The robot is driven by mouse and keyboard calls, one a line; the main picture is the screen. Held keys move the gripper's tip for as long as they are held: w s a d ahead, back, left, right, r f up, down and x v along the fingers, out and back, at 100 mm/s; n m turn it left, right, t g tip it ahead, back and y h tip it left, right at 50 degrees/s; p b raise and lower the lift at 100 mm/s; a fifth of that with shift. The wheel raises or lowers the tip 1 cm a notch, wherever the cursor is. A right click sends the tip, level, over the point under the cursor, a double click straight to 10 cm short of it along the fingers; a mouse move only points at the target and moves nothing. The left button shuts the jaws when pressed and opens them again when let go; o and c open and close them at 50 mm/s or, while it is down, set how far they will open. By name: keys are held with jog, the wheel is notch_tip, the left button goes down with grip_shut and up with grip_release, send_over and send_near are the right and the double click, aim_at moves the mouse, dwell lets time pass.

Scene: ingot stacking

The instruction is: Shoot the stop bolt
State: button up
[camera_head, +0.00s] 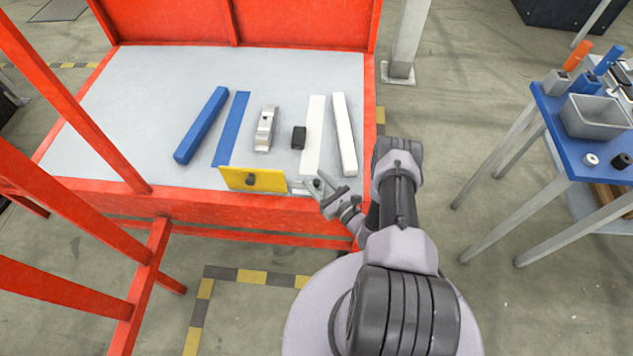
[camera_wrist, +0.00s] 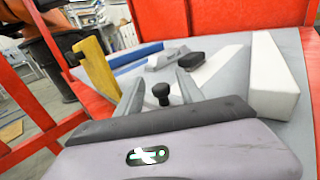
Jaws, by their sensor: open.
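The stop bolt's black knob (camera_head: 317,183) stands at the front edge of the red-framed table, to the right of a yellow plate (camera_head: 270,181). In the wrist view the knob (camera_wrist: 161,91) stands upright between my two spread fingers, with a gap visible on each side. My gripper (camera_head: 313,184) is open around the knob and not closed on it. A short grey metal piece (camera_head: 298,187) shows between the plate and the knob. My gripper hides much of the bolt, so I cannot tell how far it is shot. The yellow plate (camera_wrist: 95,66) also shows in the wrist view, at left.
On the grey tabletop (camera_head: 130,100) lie a blue bar (camera_head: 201,125), a blue strip (camera_head: 231,130), a silver metal piece (camera_head: 265,129), a black block (camera_head: 298,137), a white strip (camera_head: 313,135) and a white bar (camera_head: 344,135). Red posts stand at left. A blue side table (camera_head: 560,135) stands at right.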

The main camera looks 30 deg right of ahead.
grip_shut()
jog(key=shift+s, duration=0.1)
dwell(1.2)
